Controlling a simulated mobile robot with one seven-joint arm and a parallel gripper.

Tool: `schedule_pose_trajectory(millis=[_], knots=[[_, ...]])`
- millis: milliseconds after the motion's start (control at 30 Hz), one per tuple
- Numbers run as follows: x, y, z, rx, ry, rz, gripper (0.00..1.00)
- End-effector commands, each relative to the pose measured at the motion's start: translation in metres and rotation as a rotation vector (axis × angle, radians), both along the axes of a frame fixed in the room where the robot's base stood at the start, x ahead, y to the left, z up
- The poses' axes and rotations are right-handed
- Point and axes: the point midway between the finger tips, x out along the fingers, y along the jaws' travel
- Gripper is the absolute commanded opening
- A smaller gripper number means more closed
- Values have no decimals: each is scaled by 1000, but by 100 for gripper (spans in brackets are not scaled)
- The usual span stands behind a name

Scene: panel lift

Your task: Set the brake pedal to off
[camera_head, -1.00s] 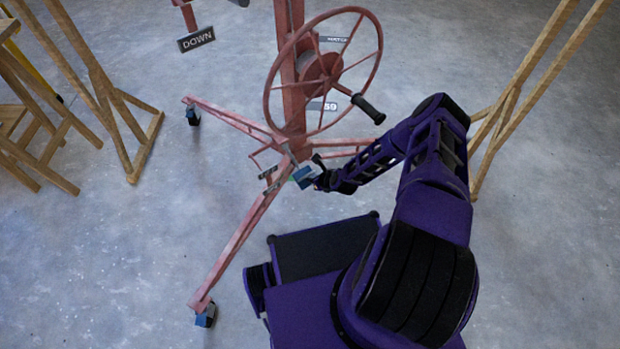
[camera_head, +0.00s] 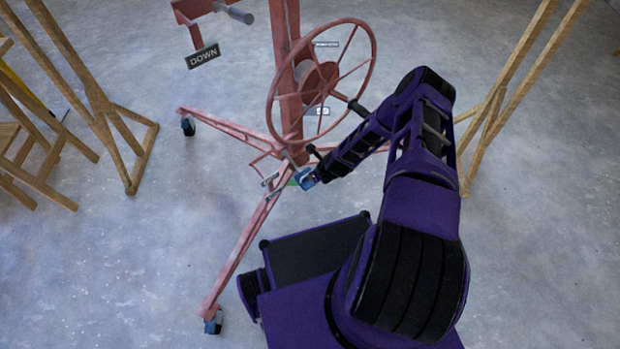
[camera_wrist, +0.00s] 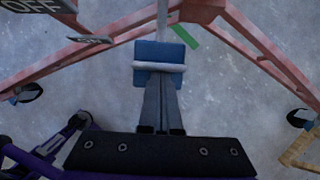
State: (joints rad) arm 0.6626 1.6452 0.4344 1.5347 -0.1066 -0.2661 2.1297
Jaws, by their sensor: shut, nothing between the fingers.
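The brake pedal (camera_head: 306,179) is a small blue block low on the red panel lift, near where its legs meet. My gripper (camera_head: 315,175) is at the pedal's right side in the head view. In the wrist view its grey fingers (camera_wrist: 160,84) are shut together, with their tips at the pale bar; I cannot tell whether they press on it. An OFF sign (camera_wrist: 38,8) and an edge-on plate (camera_wrist: 90,39) are left of the pedal.
A DOWN sign (camera_head: 203,56) hangs at upper left. Red legs (camera_head: 240,250) end in casters. A green strip (camera_wrist: 185,35) is beside the pedal.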

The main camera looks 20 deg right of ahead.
Motion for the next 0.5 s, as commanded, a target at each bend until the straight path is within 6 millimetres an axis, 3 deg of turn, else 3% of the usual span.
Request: schedule_pose_trajectory(millis=[33,500], knots=[[7,2,11,-14,13,7,0],[20,9,50,-120,273,10,0]])
